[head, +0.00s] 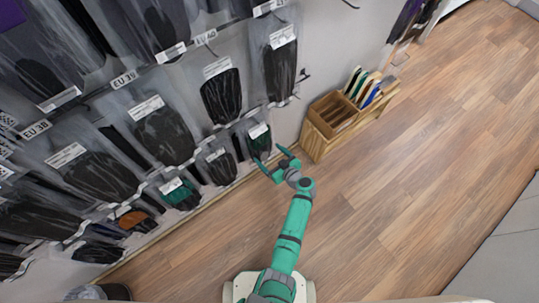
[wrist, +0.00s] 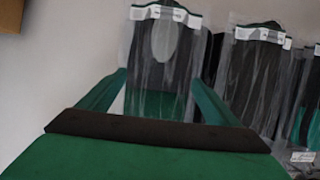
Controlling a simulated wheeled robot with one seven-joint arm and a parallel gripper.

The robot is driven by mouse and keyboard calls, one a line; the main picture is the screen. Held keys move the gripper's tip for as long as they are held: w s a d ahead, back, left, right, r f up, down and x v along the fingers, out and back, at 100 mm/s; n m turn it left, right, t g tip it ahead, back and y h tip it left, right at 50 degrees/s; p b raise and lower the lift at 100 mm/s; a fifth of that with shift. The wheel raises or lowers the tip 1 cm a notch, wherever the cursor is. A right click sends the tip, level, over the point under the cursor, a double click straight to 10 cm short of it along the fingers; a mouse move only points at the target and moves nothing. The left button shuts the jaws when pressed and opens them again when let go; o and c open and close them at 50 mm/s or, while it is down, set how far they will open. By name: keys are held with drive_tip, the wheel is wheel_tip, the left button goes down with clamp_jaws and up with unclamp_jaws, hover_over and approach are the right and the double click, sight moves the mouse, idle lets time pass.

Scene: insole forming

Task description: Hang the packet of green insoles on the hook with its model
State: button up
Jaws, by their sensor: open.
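A clear packet with a white label and dark green insoles (head: 260,141) hangs at the right end of the lowest row on the wall. In the wrist view the packet (wrist: 166,60) is straight ahead, its lower green part between my fingers in the picture. My gripper (head: 273,159) is open, close in front of this packet; I cannot tell whether the fingers touch it. In the wrist view my gripper (wrist: 158,88) has one finger on each side of it. Another packet with green insoles (head: 181,192) hangs further left in the lowest row. The hook holding the near packet is hidden.
Dark insole packets (head: 221,96) hang in rows on the grey wall, with size labels such as EU 39 (head: 124,80). In the wrist view dark packets (wrist: 252,75) hang close on the right. A wooden box stand (head: 330,118) stands right of the rack. The wooden floor (head: 430,170) is clear.

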drive_tip(key=v, duration=1.1)
drive_tip(key=shift+f, duration=0.1)
drive_tip(key=s+a+f+m+g+h, duration=0.1)
drive_tip(key=s+a+m+h, duration=0.15)
drive_tip(key=s, duration=0.65)
drive_tip(key=s+a+f+m+h, duration=0.1)
drive_tip(key=s+m+h, duration=0.25)
drive_tip(key=s, duration=0.55)
drive_tip(key=s+a+r+t, duration=0.1)
drive_tip(key=s+r+t, duration=0.2)
drive_tip(key=r, duration=1.2)
drive_tip(key=s+a+r+m+t+h, duration=0.1)
drive_tip(key=s+r+t, duration=0.1)
drive_tip(key=s+r, duration=0.6)
wheel_tip(320, 180, up, 8)
drive_tip(key=shift+s+a+f+t+h, duration=0.2)
drive_tip(key=shift+a+t+h, duration=0.1)
drive_tip(key=shift+a+t, duration=0.1)
